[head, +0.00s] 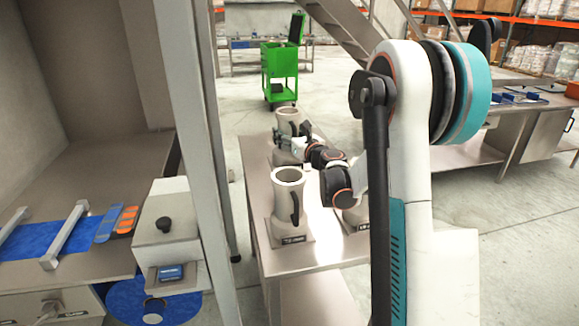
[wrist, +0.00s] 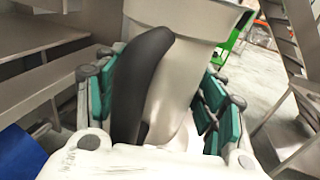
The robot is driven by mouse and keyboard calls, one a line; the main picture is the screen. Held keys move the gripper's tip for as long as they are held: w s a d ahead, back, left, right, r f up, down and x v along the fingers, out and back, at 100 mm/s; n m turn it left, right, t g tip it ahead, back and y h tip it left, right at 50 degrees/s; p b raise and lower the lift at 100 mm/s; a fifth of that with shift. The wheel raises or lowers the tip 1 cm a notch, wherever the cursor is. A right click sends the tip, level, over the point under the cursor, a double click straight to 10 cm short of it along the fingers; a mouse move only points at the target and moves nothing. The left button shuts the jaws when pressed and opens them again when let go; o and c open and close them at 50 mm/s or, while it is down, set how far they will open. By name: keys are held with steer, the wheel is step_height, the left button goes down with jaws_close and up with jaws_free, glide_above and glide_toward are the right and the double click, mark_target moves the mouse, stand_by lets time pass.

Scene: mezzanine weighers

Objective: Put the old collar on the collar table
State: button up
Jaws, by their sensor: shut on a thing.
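A pale grey-cream, jug-shaped collar with a black handle (head: 288,116) stands at the far end of the steel table (head: 262,222), partly hidden by my gripper (head: 292,138). In the wrist view, my gripper (wrist: 158,100) is shut on this collar (wrist: 190,60), its teal-padded fingers on either side of the black handle and body. The collar looks upright. Its base is partly hidden in the head view, so I cannot tell whether it touches its stand. No mark shows which collar is the old one.
A similar collar (head: 288,190) stands on a labelled plate at the table's near side. Another labelled stand (head: 357,222) is mostly hidden behind my arm. A steel post (head: 200,110) and a machine with a grey box (head: 166,222) are at left. A green cart (head: 280,70) stands behind, on open floor.

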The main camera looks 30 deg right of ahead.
mark_target(298, 166)
step_height(298, 166, down, 10)
steer(key=b, duration=0.3)
steer(key=shift+r, duration=0.15)
steer(key=o, duration=1.5)
steer(key=shift+c, duration=0.2)
steer(key=s+p, duration=0.2)
steer(key=s, duration=0.5)
steer(key=shift+s+a, duration=0.1)
steer(key=shift+s, duration=0.15)
